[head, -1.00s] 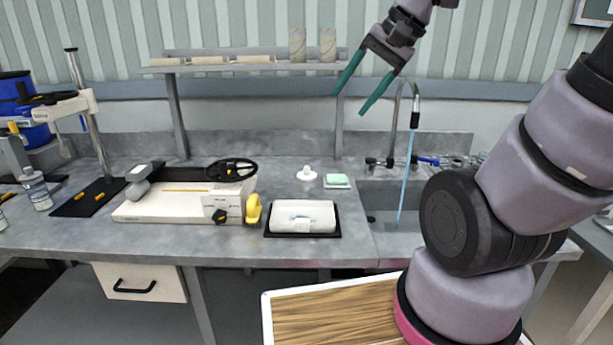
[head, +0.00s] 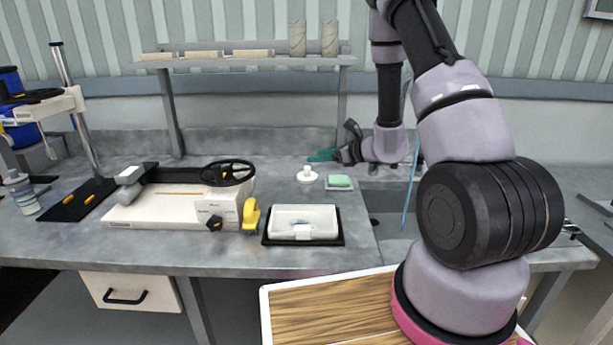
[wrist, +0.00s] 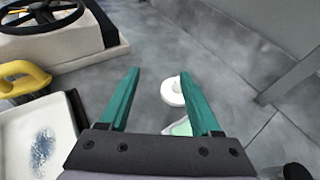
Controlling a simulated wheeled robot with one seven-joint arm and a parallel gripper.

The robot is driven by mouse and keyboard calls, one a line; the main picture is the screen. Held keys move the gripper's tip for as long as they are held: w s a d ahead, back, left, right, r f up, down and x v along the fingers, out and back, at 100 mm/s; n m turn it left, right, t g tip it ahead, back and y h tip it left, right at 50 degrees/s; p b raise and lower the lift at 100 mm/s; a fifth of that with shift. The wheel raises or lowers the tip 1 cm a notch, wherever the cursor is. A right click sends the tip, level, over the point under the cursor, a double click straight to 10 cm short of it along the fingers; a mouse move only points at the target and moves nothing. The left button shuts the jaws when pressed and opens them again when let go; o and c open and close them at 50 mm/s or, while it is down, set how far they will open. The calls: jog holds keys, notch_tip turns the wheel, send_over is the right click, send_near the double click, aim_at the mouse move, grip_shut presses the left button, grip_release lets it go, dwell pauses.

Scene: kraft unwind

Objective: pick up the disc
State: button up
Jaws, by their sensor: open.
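The disc (head: 306,177) is small, white and round with a raised knob. My gripper (head: 322,156) is above and slightly behind the disc in the head view, pointing left, with nothing held. In the wrist view the two green fingers (wrist: 160,73) are spread apart. There the disc (wrist: 171,93) shows in the gap, close to the right finger, which covers part of its edge. How high the fingers are above it is hard to tell.
A sink is on the right. A shelf (head: 240,63) with rolls is behind.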

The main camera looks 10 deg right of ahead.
jog(key=m+t+h, duration=0.1)
jog(key=m+h, duration=0.1)
send_near(307, 167)
jog(key=w+f, duration=0.1)
jog(key=w+a+f, duration=0.1)
jog(key=w, duration=0.1)
jog(key=shift+w+a+f, duration=0.1)
jog(key=shift+a+f, duration=0.25)
jog(key=shift+f, duration=0.05)
jog(key=shift+r+x, duration=0.15)
jog(key=shift+x, duration=1.35)
jog(key=shift+r+x, duration=0.15)
jog(key=shift+x, duration=1.3)
jog(key=shift+a, duration=0.15)
grip_shut()
